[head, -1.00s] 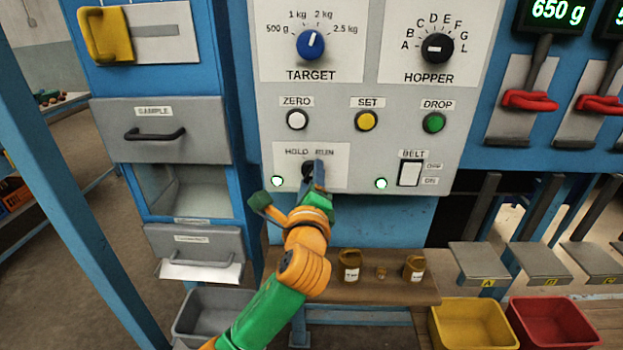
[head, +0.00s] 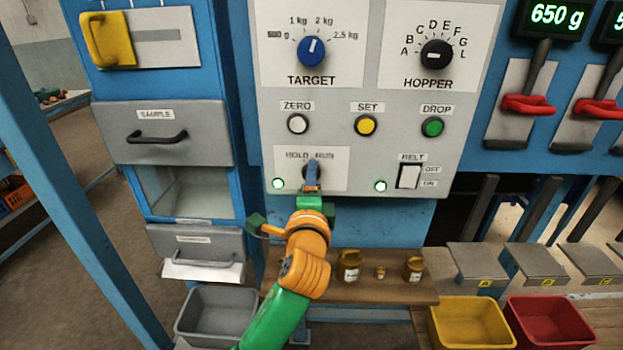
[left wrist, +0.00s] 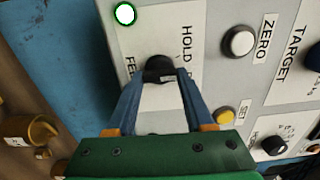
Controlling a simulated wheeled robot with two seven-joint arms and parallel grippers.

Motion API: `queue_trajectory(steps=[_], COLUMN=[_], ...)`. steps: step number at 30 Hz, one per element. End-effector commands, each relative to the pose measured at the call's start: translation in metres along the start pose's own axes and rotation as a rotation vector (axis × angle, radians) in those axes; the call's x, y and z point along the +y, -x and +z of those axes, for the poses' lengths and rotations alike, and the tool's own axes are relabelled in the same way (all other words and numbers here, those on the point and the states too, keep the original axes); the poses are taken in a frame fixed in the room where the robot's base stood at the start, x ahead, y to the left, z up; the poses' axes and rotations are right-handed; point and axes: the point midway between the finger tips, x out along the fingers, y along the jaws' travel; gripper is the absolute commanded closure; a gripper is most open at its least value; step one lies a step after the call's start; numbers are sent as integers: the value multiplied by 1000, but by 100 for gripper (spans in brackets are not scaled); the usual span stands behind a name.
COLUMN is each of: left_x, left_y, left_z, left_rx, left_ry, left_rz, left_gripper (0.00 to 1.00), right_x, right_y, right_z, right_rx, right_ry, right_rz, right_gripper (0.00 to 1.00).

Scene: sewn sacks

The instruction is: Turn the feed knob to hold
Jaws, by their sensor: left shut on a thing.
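The feed knob (left wrist: 158,66) is a small black knob on a white plate marked HOLD and RUN. In the head view it sits low on the grey control panel and is mostly hidden behind my left gripper (head: 313,178). In the left wrist view the two blue fingers of my left gripper (left wrist: 159,78) stand on either side of the knob and are shut on it. The knob's pointer is covered, so its setting cannot be told. My right gripper is in neither view.
The grey panel (head: 340,135) also bears the blue target dial (head: 311,48), the hopper dial (head: 436,54), zero, set and drop buttons and a belt switch (head: 409,176). Below stands a wooden shelf (head: 385,291) with small brown jars. Yellow (head: 437,325) and red bins stand lower right.

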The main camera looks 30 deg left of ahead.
Motion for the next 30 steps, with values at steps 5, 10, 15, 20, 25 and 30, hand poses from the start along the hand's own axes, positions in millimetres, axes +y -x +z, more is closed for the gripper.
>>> queue_trajectory(steps=[5,10,15,20,25,30], left_x=[-1,-1,-1,-2,-2,-2], left_y=[0,0,0,0,0,0], left_z=[0,0,0,0,0,0], left_rx=[0,0,0,0,0,0], left_ry=[160,300,410,486,535,557], left_rz=[3,2,1,1,0,-1], left_gripper=[100,100,100,100,100,100], right_x=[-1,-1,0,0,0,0], right_y=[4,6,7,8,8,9], right_z=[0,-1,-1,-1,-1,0], right_rx=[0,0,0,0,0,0], right_ry=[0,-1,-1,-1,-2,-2], right_rz=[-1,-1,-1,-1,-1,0], right_gripper=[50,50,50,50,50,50])
